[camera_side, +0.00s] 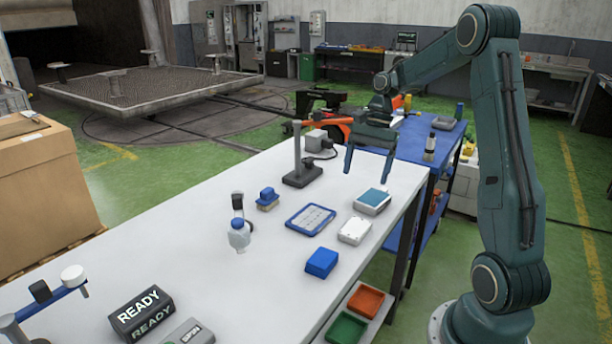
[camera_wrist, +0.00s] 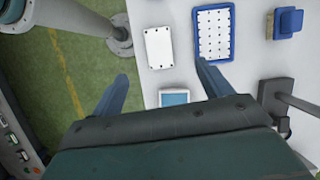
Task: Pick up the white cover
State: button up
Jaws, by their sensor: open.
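The white cover (camera_side: 355,231) is a small flat white piece lying on the white table, between a blue block and a white box with a blue top. In the wrist view the white cover (camera_wrist: 159,47) lies flat beyond my fingertips, left of a blue-framed tray. My gripper (camera_side: 369,172) is open and empty, raised above the table toward its far right edge, with its fingers pointing down. In the wrist view my gripper (camera_wrist: 160,75) shows its two fingers spread apart with nothing between them.
Near the cover are the blue block (camera_side: 321,262), the blue-framed tray (camera_side: 311,219) and the blue-topped box (camera_side: 372,201). A dark stand (camera_side: 301,172) rises behind them. A bottle (camera_side: 239,236) stands to the left. The table's front-left area has bare surface.

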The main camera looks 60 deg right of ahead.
jog(key=shift+d+f+m, duration=0.5)
jog(key=shift+d+f, duration=0.25)
jog(key=shift+d, duration=0.25)
send_over(356, 227)
jog(key=d, duration=0.3)
jog(key=shift+a+f, duration=0.2)
jog(key=shift+f, duration=3.8)
jog(key=shift+x, duration=2)
jog(key=shift+a+f, duration=0.35)
jog(key=shift+f, duration=0.15)
jog(key=shift+f, duration=0.2)
jog(key=shift+c, duration=0.2)
jog(key=c, duration=1.2)
